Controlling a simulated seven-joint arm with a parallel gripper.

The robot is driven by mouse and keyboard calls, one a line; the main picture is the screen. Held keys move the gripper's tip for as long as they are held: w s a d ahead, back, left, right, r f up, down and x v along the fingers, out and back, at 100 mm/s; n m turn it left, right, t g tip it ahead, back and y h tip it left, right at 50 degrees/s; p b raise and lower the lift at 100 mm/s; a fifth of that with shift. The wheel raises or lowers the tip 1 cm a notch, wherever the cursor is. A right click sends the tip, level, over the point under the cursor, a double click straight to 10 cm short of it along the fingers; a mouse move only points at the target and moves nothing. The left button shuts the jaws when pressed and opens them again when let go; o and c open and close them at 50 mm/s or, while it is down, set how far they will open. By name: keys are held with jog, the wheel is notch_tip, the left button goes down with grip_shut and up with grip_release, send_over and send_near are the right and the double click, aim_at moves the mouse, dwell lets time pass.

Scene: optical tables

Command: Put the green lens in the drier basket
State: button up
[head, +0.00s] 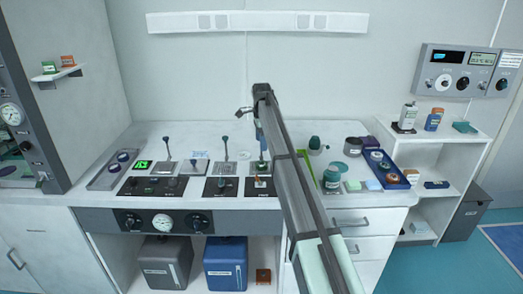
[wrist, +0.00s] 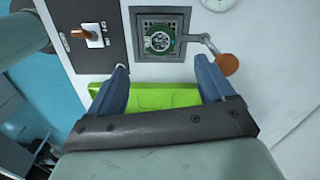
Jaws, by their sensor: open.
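My gripper (wrist: 161,64) is open, its two blue fingers spread, with nothing between the tips that I can make out. Just beyond the tips in the wrist view, a round green-rimmed piece (wrist: 160,39) sits in a dark square frame on the white top. I cannot tell whether it is the green lens. A lime-green flat thing (wrist: 160,96) shows beneath the fingers; its edge also shows beside my arm in the head view (head: 306,163). I cannot pick out the drier basket for certain. My arm hides part of the worktop in the head view.
A lever with an orange-brown knob (wrist: 228,64) stands close right of the square frame. A dark switch panel (wrist: 90,38) lies left. Several upright levers stand on the worktop (head: 210,135). A blue tray (head: 399,183) and a grey tray (head: 102,182) hold round pieces.

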jog(key=shift+r, duration=0.95)
